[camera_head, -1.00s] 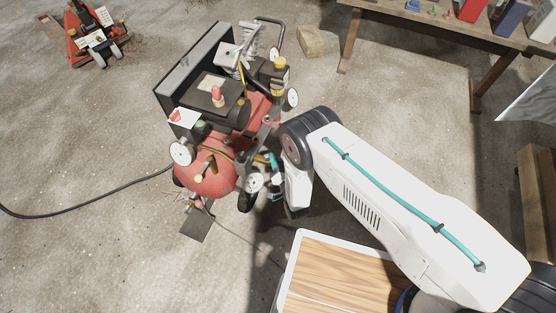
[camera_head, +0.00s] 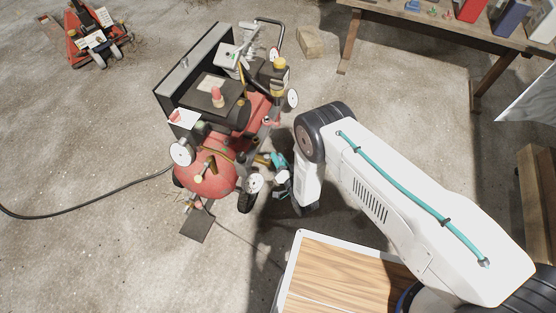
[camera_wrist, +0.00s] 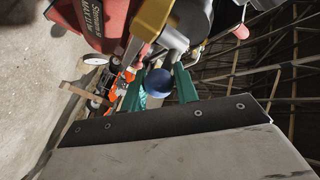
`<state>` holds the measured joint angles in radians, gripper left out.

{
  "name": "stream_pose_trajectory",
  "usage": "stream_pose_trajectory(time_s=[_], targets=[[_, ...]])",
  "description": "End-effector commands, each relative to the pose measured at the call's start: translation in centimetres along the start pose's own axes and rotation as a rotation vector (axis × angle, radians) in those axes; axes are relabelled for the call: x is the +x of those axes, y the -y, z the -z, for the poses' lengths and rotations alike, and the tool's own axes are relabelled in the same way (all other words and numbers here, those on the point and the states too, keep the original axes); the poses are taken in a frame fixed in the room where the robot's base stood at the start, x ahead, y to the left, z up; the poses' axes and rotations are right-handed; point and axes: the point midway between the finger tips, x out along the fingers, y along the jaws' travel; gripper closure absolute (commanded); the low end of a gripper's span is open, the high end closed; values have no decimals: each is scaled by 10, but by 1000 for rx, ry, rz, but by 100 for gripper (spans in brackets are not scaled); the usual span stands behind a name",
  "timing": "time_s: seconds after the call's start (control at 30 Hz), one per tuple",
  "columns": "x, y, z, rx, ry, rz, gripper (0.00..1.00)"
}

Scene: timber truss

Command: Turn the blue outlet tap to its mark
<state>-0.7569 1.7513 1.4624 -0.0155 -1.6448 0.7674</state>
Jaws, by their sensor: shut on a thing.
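The blue tap (camera_wrist: 158,82) shows in the wrist view as a rounded blue knob between the two teal fingers of my gripper (camera_wrist: 159,88). My gripper is shut on it, beside a brass-yellow fitting and a grey pipe. In the head view my gripper (camera_head: 281,166) is at the right side of the red compressor (camera_head: 208,178), low down near a wheel. The tap cannot be made out clearly there. I cannot make out a mark for the tap in either view.
A black hose (camera_head: 100,199) runs left from the compressor across the concrete floor. A wooden-topped surface (camera_head: 335,280) lies below my arm. A workbench (camera_head: 450,25) stands at the upper right, and a stone block (camera_head: 311,41) lies behind the compressor. Floor at left is mostly clear.

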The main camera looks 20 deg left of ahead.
Motion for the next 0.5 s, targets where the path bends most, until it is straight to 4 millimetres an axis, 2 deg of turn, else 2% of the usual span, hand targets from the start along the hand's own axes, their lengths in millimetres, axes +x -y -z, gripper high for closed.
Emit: stream_pose_trajectory(time_s=[0.5], targets=[[20,-11,7,-3,330,334,94]])
